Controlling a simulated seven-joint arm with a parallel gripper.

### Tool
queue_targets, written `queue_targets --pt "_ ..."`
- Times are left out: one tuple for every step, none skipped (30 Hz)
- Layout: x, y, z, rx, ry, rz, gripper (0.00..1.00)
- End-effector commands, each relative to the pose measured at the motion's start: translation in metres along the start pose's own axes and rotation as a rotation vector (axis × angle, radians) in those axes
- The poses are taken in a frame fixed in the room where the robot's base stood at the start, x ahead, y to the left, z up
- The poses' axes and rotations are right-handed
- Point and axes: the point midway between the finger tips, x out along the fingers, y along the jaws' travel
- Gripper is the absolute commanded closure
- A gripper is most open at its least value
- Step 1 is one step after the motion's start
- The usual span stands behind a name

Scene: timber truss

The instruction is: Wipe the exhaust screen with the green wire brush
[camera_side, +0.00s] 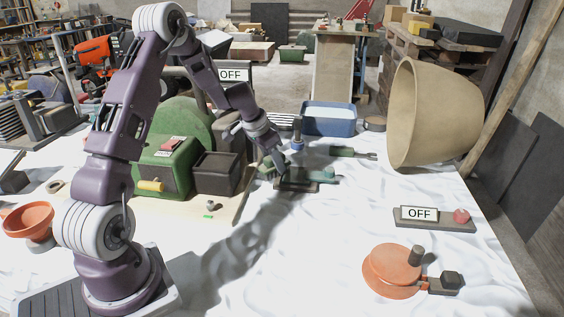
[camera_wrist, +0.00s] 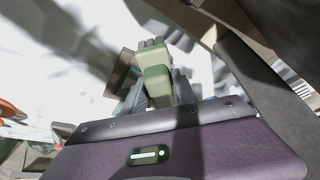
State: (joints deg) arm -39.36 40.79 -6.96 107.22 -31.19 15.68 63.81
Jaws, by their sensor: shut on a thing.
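My gripper (camera_side: 281,168) is low over the white-covered table, to the right of the green machine. In the wrist view a green, block-like thing (camera_wrist: 156,78) sits between the fingers, and my gripper is shut on it; it appears to be the green wire brush. Its bristles are hidden. In the side view a small dark block (camera_side: 297,186) lies right under my gripper, with green parts beside it. I cannot tell whether this block is the exhaust screen, or whether the brush touches it.
A green machine (camera_side: 166,166) on a board stands to the left. A blue tub (camera_side: 328,119) and a green-handled tool (camera_side: 346,152) lie behind. A big beige tub (camera_side: 430,115) is at the right. An OFF switch box (camera_side: 436,218) and an orange round device (camera_side: 391,268) are front right.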

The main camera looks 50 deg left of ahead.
Motion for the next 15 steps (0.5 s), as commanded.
queue_targets --pt "-0.003 -0.001 0.000 0.000 0.001 -0.001 1.00" --pt "-0.004 -0.001 -0.001 0.001 0.001 0.000 1.00" --pt "-0.015 -0.001 -0.007 0.002 0.005 -0.004 1.00" --pt "-0.022 -0.001 -0.010 0.002 0.005 -0.004 1.00" --pt "-0.023 -0.001 -0.009 0.002 0.002 -0.002 1.00" --pt "-0.026 0.000 -0.010 0.001 0.001 -0.001 1.00" --pt "-0.029 -0.001 -0.011 0.001 0.002 -0.002 1.00" --pt "-0.031 -0.001 -0.013 0.000 0.002 -0.002 1.00" --pt "-0.034 0.000 -0.014 0.000 0.002 -0.001 1.00" --pt "-0.037 -0.001 -0.015 0.000 0.003 -0.001 1.00" --pt "-0.039 -0.001 -0.016 0.000 0.003 -0.001 1.00" --pt "-0.043 -0.001 -0.018 0.000 0.002 -0.001 1.00" --pt "-0.045 -0.001 -0.019 0.000 0.002 -0.002 1.00" --pt "-0.048 -0.001 -0.020 0.000 0.002 -0.002 1.00" --pt "-0.051 0.000 -0.021 0.001 0.002 -0.001 1.00"
